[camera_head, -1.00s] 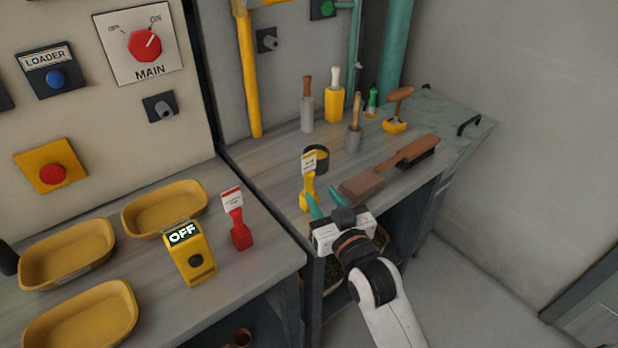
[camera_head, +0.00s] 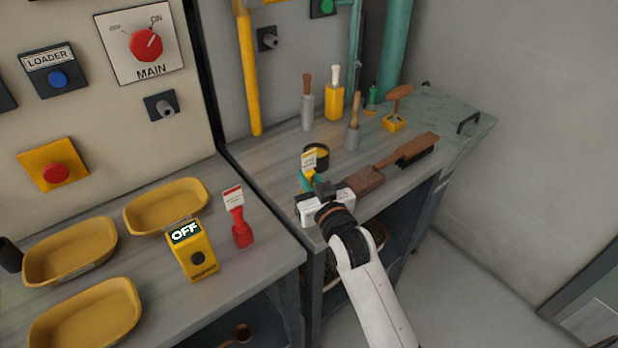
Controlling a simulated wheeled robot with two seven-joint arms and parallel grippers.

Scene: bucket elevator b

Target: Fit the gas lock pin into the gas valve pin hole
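A yellow pin-like piece with a white and yellow tag (camera_head: 309,160) stands on the right-hand bench. I take it as the gas lock pin, but its tag is too small to read. My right gripper (camera_head: 312,182) is at this piece, and its teal fingers and body hide most of the lower part. I cannot tell whether the fingers are closed on it. A dark socket plate (camera_head: 267,39) is on the grey wall beside the yellow pipe (camera_head: 249,80); it may be the gas valve pin hole, but no label shows. My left gripper is out of view.
A red tagged piece (camera_head: 239,222) and a yellow OFF box (camera_head: 193,250) stand on the left bench near yellow trays (camera_head: 165,205). Behind my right gripper is a dark round cup (camera_head: 316,157). A brush (camera_head: 400,160) lies to its right, with several upright tools behind.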

